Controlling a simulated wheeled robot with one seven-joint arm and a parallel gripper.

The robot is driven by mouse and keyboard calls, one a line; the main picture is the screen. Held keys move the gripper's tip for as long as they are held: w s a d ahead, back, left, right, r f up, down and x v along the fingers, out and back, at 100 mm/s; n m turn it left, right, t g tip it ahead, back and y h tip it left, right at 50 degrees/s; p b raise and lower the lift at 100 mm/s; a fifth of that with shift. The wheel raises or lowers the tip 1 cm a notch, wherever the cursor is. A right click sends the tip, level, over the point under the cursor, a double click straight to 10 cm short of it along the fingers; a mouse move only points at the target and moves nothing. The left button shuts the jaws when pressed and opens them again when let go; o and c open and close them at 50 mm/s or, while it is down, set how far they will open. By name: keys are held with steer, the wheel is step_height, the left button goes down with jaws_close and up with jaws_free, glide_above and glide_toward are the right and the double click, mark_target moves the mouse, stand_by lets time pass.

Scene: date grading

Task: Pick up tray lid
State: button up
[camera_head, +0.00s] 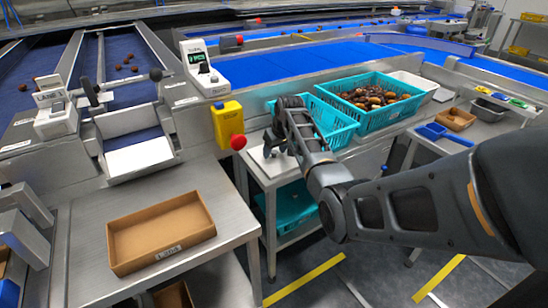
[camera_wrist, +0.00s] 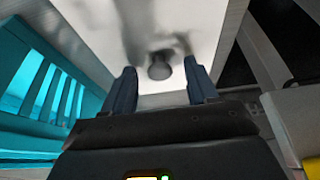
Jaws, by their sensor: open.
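The tray lid is a pale flat plate (camera_head: 265,165) on the steel side table, just below my gripper in the head view. In the wrist view the pale plate (camera_wrist: 95,35) fills the upper middle, with a round grey knob (camera_wrist: 160,70) on it. My gripper (camera_head: 277,150) points down over the plate. In the wrist view its two dark fingers (camera_wrist: 163,82) are apart, one on each side of the knob, and nothing is clasped between them. I cannot tell how far the fingertips are above the plate. The arm and gripper hide part of the lid in the head view.
A turquoise crate (camera_head: 337,126) stands right beside the plate; its wall is close on the left in the wrist view (camera_wrist: 35,75). Another turquoise crate (camera_head: 362,122) holds dates. A cardboard tray (camera_head: 160,255) lies on the front-left table. A yellow box with a red button (camera_head: 228,122) is nearby.

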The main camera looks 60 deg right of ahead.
steer(key=shift+c, duration=0.2)
jaws_close()
stand_by(0.4)
